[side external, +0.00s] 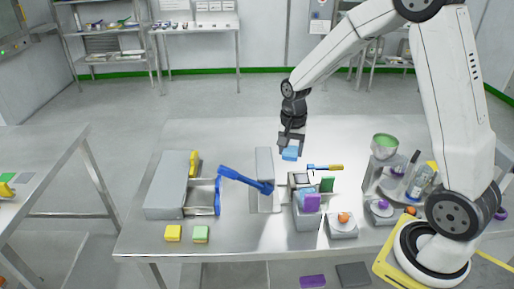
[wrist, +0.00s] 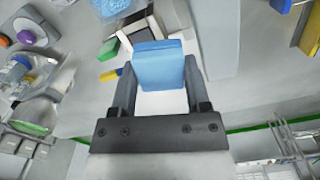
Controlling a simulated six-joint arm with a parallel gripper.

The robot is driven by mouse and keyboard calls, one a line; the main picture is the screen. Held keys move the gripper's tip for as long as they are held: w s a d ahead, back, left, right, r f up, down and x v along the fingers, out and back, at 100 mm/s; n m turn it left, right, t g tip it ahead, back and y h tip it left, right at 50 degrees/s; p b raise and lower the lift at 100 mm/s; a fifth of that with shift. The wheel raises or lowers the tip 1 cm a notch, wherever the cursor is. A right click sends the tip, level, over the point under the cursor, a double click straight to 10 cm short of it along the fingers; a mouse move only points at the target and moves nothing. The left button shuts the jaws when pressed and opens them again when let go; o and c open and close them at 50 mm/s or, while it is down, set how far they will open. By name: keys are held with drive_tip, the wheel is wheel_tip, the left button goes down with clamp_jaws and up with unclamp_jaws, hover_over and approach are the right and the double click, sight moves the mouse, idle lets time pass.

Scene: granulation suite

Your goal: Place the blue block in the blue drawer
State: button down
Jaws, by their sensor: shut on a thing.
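The blue block (side external: 290,154) is held between the two fingers of my gripper (side external: 291,146), above the table. In the wrist view, the same block (wrist: 158,66) fills the space between the fingertips of my gripper (wrist: 158,82). A grey cabinet (side external: 167,186) stands on the left of the table. Its blue-fronted drawer (side external: 217,197) is pulled out to the right, and the inside that shows looks empty. My gripper is to the right of the drawer and farther back.
A grey stand with a blue lever (side external: 245,180) rises between the drawer and my gripper. A grey bin (side external: 307,217) with blue and purple items sits in front of the gripper. The table's back is clear.

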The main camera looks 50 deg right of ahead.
drive_tip(key=w+a+f+n, duration=0.1)
drive_tip(key=w+a+f, duration=0.2)
drive_tip(key=w+a, duration=0.6)
drive_tip(key=n, duration=0.2)
hover_over(201, 199)
drive_tip(key=s+a, duration=0.2)
drive_tip(key=s, duration=0.1)
wheel_tip(201, 199, down, 5)
drive_tip(key=shift+w+d+f, duration=0.1)
drive_tip(key=shift+f, duration=1.55)
drive_tip(key=shift+w+d+f, duration=0.1)
drive_tip(key=shift+f, duration=1.5)
drive_tip(key=shift+f, duration=0.15)
drive_tip(key=shift+f, duration=1.7)
drive_tip(key=shift+f, duration=0.2)
drive_tip(key=shift+c, duration=1.7)
unclamp_jaws()
drive_tip(key=shift+r, duration=0.15)
